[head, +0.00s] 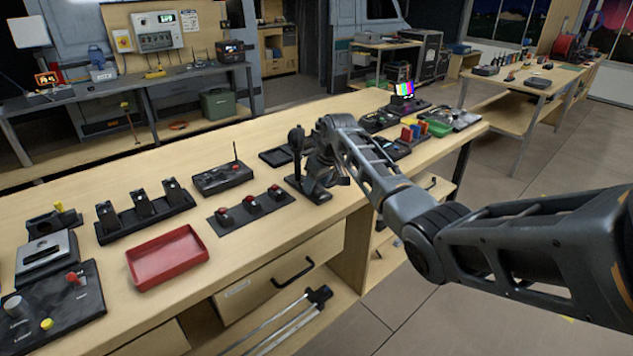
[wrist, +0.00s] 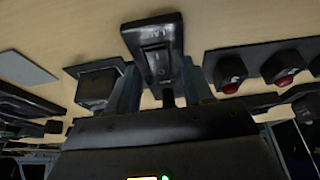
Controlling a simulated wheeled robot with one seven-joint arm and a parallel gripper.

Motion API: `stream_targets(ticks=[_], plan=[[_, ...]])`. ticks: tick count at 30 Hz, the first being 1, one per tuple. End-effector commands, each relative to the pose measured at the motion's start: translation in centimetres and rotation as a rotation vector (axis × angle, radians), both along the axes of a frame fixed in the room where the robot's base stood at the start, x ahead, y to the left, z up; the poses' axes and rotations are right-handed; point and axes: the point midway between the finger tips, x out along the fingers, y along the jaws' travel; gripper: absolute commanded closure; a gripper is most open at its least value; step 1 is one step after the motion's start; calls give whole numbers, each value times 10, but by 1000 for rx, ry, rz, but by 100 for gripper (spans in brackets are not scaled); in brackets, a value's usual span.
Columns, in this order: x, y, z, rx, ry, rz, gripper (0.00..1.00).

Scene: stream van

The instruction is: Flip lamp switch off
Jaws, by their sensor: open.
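The lamp switch (wrist: 156,62) is a black housing with a rocker and a label that seems to read LAMP. In the wrist view it lies between the two fingers of my gripper (wrist: 160,88), which is open. Contact with the fingers cannot be told, nor which way the rocker is set. In the head view a black upright fixture (head: 297,142) on the bench is probably this switch. My gripper (head: 318,170) is right beside it, partly hidden by my own arm.
On the wooden bench (head: 110,282), a panel with red knobs (head: 251,209), a radio-like box (head: 222,177) and a red tray (head: 167,257) are left of my gripper. A small screen (head: 404,88) and other devices stand beyond my arm. Open floor lies right of the bench.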

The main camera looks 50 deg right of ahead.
Motion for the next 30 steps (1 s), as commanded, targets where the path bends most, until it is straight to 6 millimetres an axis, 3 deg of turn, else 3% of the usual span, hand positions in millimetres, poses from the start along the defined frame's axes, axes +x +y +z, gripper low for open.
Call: stream_targets(ticks=[9, 24, 30], plan=[[1, 0, -2, 0, 0, 1, 50], [1, 0, -2, 0, 0, 0, 98], [1, 0, -2, 2, 11, 1, 100]])
